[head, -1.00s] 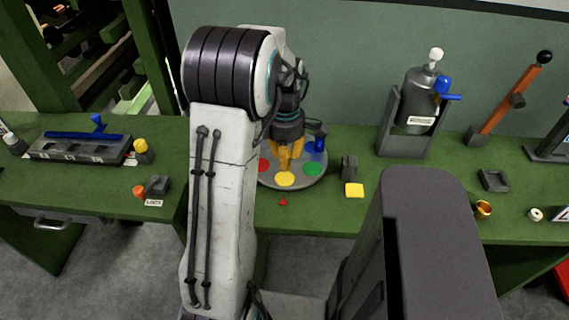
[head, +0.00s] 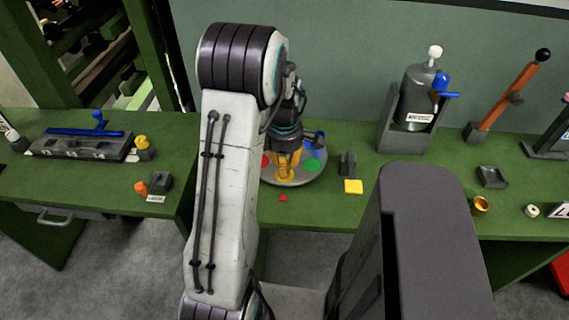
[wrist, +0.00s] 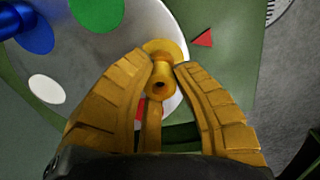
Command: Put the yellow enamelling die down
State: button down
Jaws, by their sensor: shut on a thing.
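The yellow enamelling die (wrist: 161,78) is between my gripper's two yellow fingers in the wrist view, its round flange towards the disc rim. My gripper (head: 287,164) is shut on it, low over the near part of the grey round disc (head: 313,180). The disc carries coloured spots, among them a green one (head: 312,163) and a red one (head: 265,161). The die and fingers cover the place of the yellow spot. Whether the die touches the disc I cannot tell. A red triangle (head: 283,198) lies on the bench just in front of the disc.
A blue die (wrist: 34,34) stands on the disc behind my gripper. A yellow square pad (head: 353,187) and a dark block (head: 348,163) are right of the disc. A grey canister stand (head: 404,120) is behind them. The left bench holds a dark rack (head: 80,147).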

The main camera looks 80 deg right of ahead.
jog(key=c, duration=1.1)
grip_release()
